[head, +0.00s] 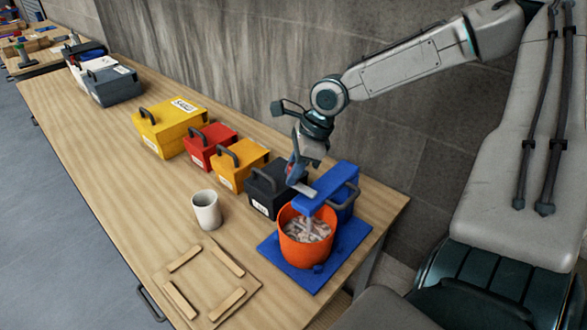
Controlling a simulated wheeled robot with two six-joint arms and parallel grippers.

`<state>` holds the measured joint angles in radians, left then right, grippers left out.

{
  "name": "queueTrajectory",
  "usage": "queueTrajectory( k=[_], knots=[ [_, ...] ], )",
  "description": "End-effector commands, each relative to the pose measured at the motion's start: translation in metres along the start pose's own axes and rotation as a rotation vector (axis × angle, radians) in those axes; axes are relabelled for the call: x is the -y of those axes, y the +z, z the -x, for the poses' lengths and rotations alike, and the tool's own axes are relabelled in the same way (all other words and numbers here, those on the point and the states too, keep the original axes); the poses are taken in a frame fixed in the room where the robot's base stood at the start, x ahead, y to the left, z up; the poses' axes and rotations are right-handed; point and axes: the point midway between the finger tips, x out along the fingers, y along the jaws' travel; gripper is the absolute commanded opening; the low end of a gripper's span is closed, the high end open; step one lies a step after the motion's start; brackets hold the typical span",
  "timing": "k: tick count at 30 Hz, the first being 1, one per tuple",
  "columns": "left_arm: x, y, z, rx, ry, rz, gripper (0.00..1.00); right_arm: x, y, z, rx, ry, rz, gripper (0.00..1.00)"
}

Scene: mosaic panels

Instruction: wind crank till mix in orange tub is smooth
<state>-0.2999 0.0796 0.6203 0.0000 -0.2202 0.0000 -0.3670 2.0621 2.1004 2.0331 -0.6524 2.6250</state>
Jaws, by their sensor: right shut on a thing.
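The orange tub (303,250) stands on a blue base plate (271,249) near the table's right end. Inside it is a lumpy grey-white mix (306,229). A blue mixer arm (327,185) reaches over the tub, and a pale shaft goes down into the mix. The crank (301,188) on top shows only in part as a pale bar. My right gripper (297,176) is above the mixer, shut on the crank; its fingers hide the grip point. My left gripper is not in view.
A row of lidded boxes in black (262,197), yellow (238,172) and red (212,148) lines the wall side. A white cup (207,210) stands left of the tub. A wooden frame board (207,284) lies in front. Bare table lies left of the cup.

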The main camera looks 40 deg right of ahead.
Motion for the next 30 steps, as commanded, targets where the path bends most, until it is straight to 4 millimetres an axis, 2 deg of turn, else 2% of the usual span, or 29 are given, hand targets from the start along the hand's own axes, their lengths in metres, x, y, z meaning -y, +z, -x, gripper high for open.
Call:
queueTrajectory(
  k=[11, 30],
  knots=[
    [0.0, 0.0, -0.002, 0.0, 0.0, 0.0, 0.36, -0.006, 0.005, -0.003, -0.003, 0.066, 0.161, 0.02],
    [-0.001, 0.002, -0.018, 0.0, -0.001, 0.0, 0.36, -0.036, 0.014, -0.007, -0.003, 0.297, 0.714, 0.02]
  ],
)
